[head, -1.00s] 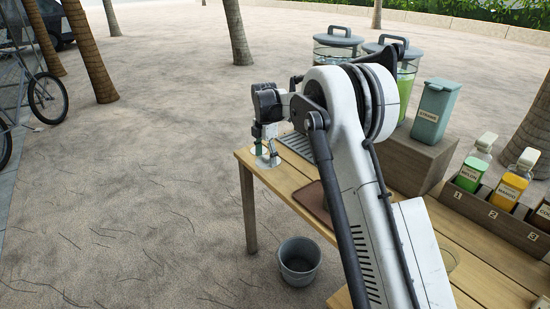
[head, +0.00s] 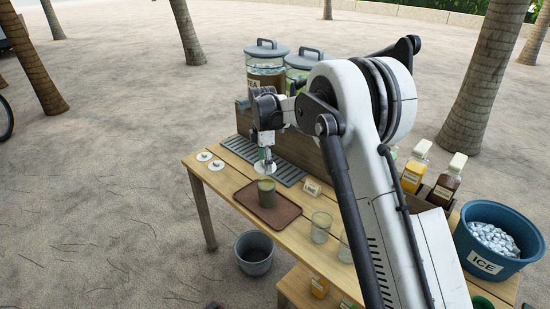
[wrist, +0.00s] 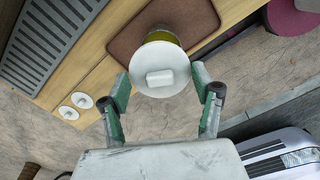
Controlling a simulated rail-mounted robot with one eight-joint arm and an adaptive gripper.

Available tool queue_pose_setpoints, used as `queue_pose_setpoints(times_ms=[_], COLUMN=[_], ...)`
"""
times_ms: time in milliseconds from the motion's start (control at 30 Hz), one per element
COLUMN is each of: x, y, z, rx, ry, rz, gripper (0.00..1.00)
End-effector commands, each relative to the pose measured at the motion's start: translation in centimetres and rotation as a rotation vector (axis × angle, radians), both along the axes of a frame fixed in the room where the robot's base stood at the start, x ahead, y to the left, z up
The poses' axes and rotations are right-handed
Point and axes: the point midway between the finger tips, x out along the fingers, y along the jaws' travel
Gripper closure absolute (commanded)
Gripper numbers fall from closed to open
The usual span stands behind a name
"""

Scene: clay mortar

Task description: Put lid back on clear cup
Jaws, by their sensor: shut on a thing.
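My gripper (head: 265,160) is shut on a white round lid (wrist: 160,70), which has a raised block on top. The lid also shows below the fingers in the head view (head: 265,168). The clear cup (head: 267,193), with a green-brown drink, stands upright on a brown tray (head: 285,218). The lid is just above the cup in the head view; a small gap seems to show. In the wrist view the lid covers most of the cup (wrist: 162,37), and only part of its contents shows behind the lid's far edge.
Two more white lids (head: 204,156) lie at the table's left end, beside a grey slatted drip tray (head: 265,160). Empty glasses (head: 321,227) stand right of the tray. Drink dispensers (head: 266,70) stand behind. A blue ice tub (head: 495,240) is at right.

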Motion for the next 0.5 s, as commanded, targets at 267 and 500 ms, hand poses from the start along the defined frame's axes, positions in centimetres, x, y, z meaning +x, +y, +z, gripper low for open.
queue_pose_setpoints(times_ms=[267, 500], x=[-0.1, -0.1], y=[0.4, 0.4], z=[-0.4, -1.9], rx=[0.0, 0.0], ry=[0.0, 0.0], rz=[-0.005, -0.005], gripper=[0.47, 0.47])
